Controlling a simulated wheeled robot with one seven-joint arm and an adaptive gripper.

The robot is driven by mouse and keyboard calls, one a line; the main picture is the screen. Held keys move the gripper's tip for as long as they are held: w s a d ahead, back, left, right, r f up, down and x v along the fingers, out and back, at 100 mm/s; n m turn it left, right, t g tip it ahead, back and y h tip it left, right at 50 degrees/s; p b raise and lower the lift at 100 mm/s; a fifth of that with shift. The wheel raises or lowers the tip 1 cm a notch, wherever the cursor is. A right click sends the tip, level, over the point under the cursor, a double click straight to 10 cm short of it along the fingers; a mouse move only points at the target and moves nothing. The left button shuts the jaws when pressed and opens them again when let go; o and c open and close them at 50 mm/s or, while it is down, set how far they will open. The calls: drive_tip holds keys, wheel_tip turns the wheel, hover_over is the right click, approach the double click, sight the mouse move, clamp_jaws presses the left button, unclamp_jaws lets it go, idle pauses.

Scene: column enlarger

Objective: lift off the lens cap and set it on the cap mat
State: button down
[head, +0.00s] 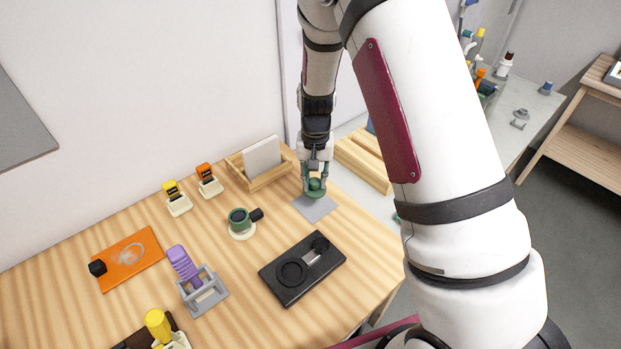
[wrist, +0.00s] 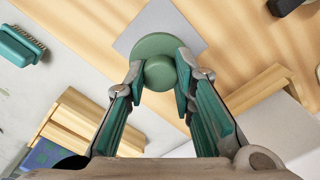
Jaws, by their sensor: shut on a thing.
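The green round lens cap (wrist: 157,47) is held between the two fingers of my gripper (wrist: 159,74), which is shut on its knob. In the head view my gripper (head: 315,179) points down at the back right of the table, with the cap (head: 315,193) under it. The grey cap mat (head: 317,210) lies on the wood below the cap; it also shows in the wrist view (wrist: 187,18). The cap is over part of the mat. I cannot tell whether it touches the mat.
A wooden holder with a white card (head: 262,157) stands left of the mat. A green lens piece with a black handle (head: 241,221) and a black tray (head: 303,267) are nearer. Past the table edge are a wooden rack (head: 362,160) and a green brush (wrist: 20,46).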

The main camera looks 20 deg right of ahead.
drive_tip(key=shift+f+b, duration=0.55)
drive_tip(key=shift+f, duration=1.85)
drive_tip(key=shift+f, duration=0.6)
idle(0.3)
drive_tip(key=c, duration=1.3)
unclamp_jaws()
drive_tip(key=shift+r, duration=0.1)
drive_tip(key=shift+r+p, duration=0.8)
drive_tip(key=shift+r, duration=3.1)
